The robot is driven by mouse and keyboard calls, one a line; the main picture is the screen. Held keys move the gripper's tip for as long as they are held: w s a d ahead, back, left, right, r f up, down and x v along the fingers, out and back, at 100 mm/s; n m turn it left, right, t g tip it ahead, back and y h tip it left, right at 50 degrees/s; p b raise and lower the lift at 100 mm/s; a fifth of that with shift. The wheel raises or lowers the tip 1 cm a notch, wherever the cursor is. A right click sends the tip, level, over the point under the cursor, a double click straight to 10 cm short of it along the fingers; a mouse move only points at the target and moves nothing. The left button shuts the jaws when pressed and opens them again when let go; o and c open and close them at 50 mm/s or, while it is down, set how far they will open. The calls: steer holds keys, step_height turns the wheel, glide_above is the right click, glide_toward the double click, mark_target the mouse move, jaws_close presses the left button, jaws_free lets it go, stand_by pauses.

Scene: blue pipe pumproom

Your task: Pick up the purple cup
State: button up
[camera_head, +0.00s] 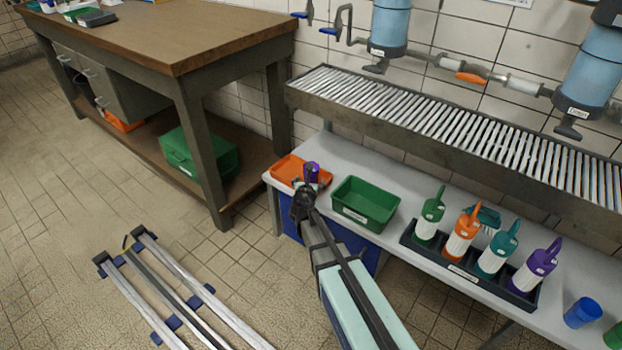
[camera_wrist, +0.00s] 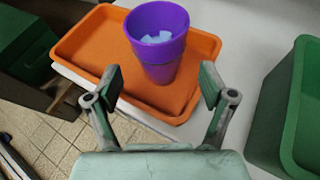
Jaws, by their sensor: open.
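The purple cup (camera_wrist: 158,42) stands upright on the orange tray (camera_wrist: 82,48), with its open mouth up and something pale inside it. In the head view the cup (camera_head: 312,170) shows only in part, just beyond my gripper (camera_head: 306,190). In the wrist view my gripper (camera_wrist: 160,92) is open and empty. Its two fingers are apart, left and right of the cup's lower part and nearer the camera than the cup. I see no contact with the cup. The orange tray (camera_head: 286,168) lies at the left end of the grey table.
A green bin (camera_head: 366,204) stands right of the tray, close to my arm. Farther right are a black rack (camera_head: 460,270) of several coloured bottles and a blue cup (camera_head: 582,312). A slatted metal shelf (camera_head: 450,125) runs behind. A workbench (camera_head: 150,35) stands left.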

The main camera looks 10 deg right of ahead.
mark_target(311, 176)
steer(key=b+x, duration=0.1)
steer(key=x, duration=0.4)
steer(key=shift+w, duration=0.1)
steer(key=shift+r, duration=0.1)
steer(key=c, duration=1.3)
